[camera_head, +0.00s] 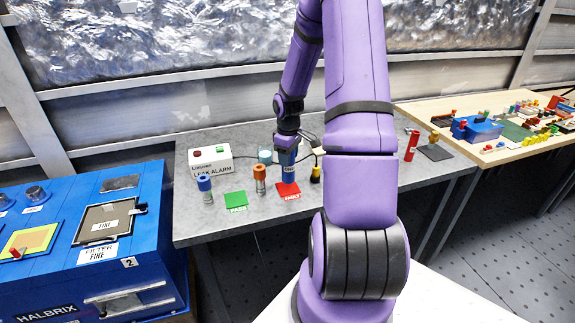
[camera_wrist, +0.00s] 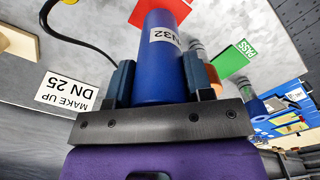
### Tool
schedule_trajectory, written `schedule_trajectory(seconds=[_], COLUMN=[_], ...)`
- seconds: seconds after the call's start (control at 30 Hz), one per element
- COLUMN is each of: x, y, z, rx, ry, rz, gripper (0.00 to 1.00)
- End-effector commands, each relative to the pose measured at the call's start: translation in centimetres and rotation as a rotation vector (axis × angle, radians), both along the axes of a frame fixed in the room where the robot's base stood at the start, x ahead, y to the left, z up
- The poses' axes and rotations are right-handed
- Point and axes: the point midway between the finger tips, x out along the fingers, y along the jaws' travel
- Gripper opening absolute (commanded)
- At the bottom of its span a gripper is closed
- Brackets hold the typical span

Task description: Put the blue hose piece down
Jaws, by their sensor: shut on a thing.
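My gripper (camera_head: 287,143) is shut on the blue hose piece (camera_head: 288,170), an upright blue cylinder. In the wrist view, the hose piece (camera_wrist: 158,60) is between the two fingers (camera_wrist: 163,82) and carries a label ending in "N32". Its lower end is over the red square (camera_head: 289,193) on the grey table (camera_head: 225,226). I cannot tell whether it touches the square. The red square (camera_wrist: 172,10) is partly hidden behind the hose piece in the wrist view.
Left of the hose piece are an orange-topped fitting (camera_head: 260,178), a green PASS square (camera_head: 235,200) and a blue-topped fitting (camera_head: 205,188). A white leak alarm box (camera_head: 211,160) stands behind. A red cylinder (camera_head: 412,145) is to the right. A "MAKE UP DN 25" card (camera_wrist: 66,90) lies nearby.

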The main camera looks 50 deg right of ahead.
Motion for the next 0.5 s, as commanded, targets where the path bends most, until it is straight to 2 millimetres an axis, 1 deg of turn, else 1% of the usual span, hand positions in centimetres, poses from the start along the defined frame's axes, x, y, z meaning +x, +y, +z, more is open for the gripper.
schedule_trajectory(seconds=[0.17,0.4,0.5], x=[0.5,0.4,0.4], y=[-0.1,-0.1,-0.1], z=[-0.6,-3.4,-3.6], rx=[0.002,0.002,0.0], ry=[0.001,0.001,0.0], rz=[0.0,0.001,0.0], gripper=[0.2,0.2,0.2])
